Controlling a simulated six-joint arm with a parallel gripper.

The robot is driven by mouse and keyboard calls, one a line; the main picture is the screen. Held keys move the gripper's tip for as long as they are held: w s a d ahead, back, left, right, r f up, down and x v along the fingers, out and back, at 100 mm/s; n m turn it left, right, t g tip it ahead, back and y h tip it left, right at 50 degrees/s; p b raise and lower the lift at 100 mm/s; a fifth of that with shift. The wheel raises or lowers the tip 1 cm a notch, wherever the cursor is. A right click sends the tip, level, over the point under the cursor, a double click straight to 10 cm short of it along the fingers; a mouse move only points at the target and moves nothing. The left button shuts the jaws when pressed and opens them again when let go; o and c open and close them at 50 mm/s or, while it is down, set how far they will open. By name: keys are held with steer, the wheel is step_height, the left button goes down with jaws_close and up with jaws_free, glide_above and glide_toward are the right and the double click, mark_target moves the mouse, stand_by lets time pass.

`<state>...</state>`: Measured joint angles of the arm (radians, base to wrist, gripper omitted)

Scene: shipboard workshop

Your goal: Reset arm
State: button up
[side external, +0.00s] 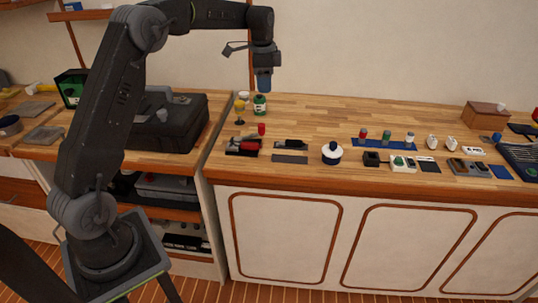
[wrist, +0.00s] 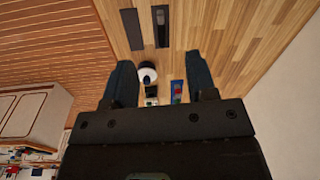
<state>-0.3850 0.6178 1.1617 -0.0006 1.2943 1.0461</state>
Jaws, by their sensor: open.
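My arm is raised and bent above the left end of the wooden workbench (side external: 310,114). My gripper (side external: 264,84) points down, clear of the worktop. A green-and-white container (side external: 260,105) and a yellow item (side external: 240,110) stand on the bench below it. In the wrist view my gripper (wrist: 160,82) shows two dark fingers spread wide apart. No object is held between them.
A black case (side external: 170,120) sits at left. A wooden box (side external: 485,114) stands at right. The middle back is clear.

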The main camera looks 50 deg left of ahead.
steer(key=s+d+r+n+t, duration=0.1)
steer(key=s+d+r+n, duration=0.1)
steer(key=s+d+r, duration=0.35)
steer(key=s+d+r+n+t, duration=0.1)
steer(key=s+d+r, duration=0.2)
steer(key=s+d, duration=0.45)
steer(key=s+d+f+n+t, duration=0.1)
steer(key=s+d+f+n, duration=0.1)
steer(key=s, duration=0.7)
steer(key=s+d+f+n+t, duration=0.1)
steer(key=s+d+f+n, duration=0.1)
steer(key=s+d, duration=0.3)
steer(key=s, duration=0.4)
steer(key=shift+s+d+f+n+t, duration=0.25)
steer(key=shift+d+f+n+t, duration=0.05)
steer(key=shift+f+t, duration=0.1)
